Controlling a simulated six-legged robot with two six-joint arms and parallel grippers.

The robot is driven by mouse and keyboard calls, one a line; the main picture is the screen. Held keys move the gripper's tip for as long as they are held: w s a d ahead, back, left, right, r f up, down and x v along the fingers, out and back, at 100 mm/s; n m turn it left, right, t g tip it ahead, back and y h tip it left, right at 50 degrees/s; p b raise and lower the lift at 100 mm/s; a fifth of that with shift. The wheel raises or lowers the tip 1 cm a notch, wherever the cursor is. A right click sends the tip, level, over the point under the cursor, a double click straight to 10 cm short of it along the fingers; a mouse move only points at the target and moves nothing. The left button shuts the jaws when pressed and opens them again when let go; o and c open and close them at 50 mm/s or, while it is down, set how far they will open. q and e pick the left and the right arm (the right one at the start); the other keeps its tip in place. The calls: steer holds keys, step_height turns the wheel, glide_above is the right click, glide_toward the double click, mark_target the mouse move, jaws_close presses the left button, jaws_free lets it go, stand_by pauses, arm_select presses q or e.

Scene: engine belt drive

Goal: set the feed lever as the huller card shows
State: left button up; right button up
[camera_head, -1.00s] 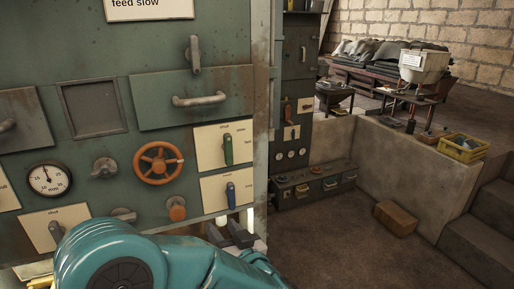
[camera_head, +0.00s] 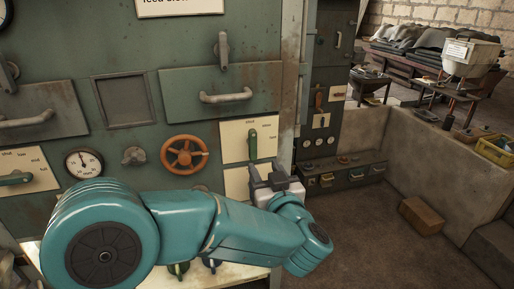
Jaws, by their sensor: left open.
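The card (camera_head: 180,6) at the top edge is cut off; its visible line reads "feed slow". A green lever (camera_head: 252,146) stands about upright on a cream plate (camera_head: 233,139) on the cabinet front. The plate has small words, apparently "shut", "slow" and "fast". My left gripper (camera_head: 268,172) is open, its dark fingers pointing up just below and right of the green lever. I cannot tell whether they touch it. A lower cream plate (camera_head: 235,182) is partly behind the gripper, and its blue lever is hidden. My right gripper is not in view.
An orange handwheel (camera_head: 184,155), a dial gauge (camera_head: 84,163) and a grey knob (camera_head: 133,156) are left of the lever. A drawer handle (camera_head: 225,96) juts out above. Another green lever (camera_head: 15,178) lies level at the left edge. Open floor (camera_head: 380,245) lies right of the cabinet.

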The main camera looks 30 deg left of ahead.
mark_target(254, 149)
arm_select(q)
steer(key=p+x, duration=0.1)
steer(key=x, duration=0.7)
steer(key=shift+w, duration=0.15)
steer(key=shift+a+r+p, duration=0.15)
steer(key=shift+a+p, duration=0.1)
steer(key=shift+p, duration=0.05)
steer(key=shift+w+f, duration=0.15)
steer(key=shift+f, duration=0.05)
steer(key=shift+c, duration=0.9)
steer(key=shift+r, duration=0.1)
jaws_close()
